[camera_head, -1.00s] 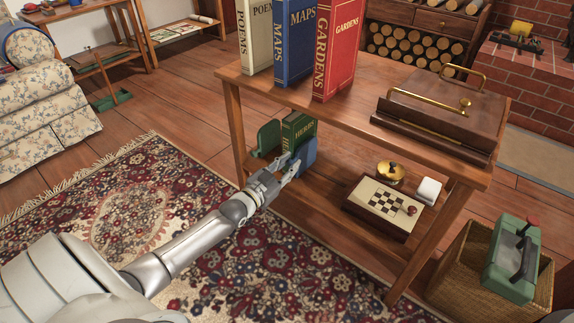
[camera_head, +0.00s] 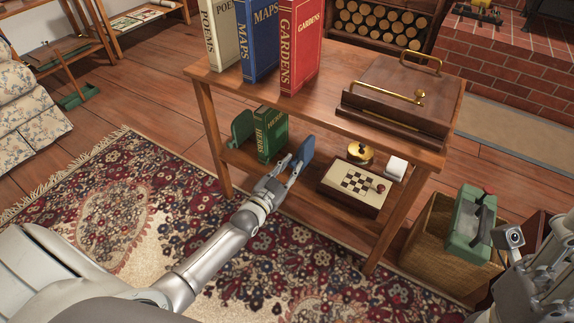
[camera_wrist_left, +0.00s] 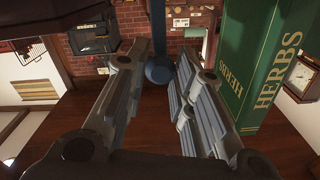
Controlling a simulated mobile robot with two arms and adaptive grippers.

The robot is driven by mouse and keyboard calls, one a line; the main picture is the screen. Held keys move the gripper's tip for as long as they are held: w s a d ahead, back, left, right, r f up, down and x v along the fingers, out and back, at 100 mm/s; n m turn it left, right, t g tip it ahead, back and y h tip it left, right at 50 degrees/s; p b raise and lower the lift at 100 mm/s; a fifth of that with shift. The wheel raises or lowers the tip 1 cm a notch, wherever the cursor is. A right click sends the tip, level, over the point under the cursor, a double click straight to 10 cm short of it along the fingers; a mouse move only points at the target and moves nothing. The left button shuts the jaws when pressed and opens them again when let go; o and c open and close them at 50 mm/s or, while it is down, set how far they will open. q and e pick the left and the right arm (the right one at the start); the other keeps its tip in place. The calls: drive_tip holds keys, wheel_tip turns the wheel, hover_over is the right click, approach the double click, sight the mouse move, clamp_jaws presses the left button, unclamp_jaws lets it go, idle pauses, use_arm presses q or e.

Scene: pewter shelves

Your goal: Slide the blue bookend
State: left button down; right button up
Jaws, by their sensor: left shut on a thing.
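The blue bookend (camera_head: 304,150) stands on the lower shelf of the wooden table, to the right of the green HERBS book (camera_head: 270,135), with a gap between them. My left gripper (camera_head: 287,168) reaches in from the front and is shut on the bookend. In the left wrist view the bookend (camera_wrist_left: 158,70) shows nearly edge-on between the fingertips, and the HERBS book (camera_wrist_left: 255,60) stands to the right, apart from the fingers. A green bookend (camera_head: 241,128) is left of the book. My right gripper (camera_head: 548,262) shows partly at the right edge; its fingers are unclear.
A chessboard box (camera_head: 353,190), a brass bowl (camera_head: 360,153) and a white block (camera_head: 397,167) sit on the lower shelf to the right. Tall books and a brown case (camera_head: 400,88) stand on the tabletop. A wicker basket (camera_head: 440,255) stands by the right table legs.

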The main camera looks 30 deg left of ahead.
use_arm(q)
drive_tip(key=c, duration=1.2)
unclamp_jaws()
drive_tip(key=shift+d, duration=0.4)
drive_tip(key=shift+s+a, duration=0.1)
drive_tip(key=shift+a, duration=0.05)
drive_tip(key=shift+s, duration=0.2)
drive_tip(key=s, duration=1.1)
drive_tip(key=shift+s+a, duration=0.25)
drive_tip(key=shift+a, duration=0.15)
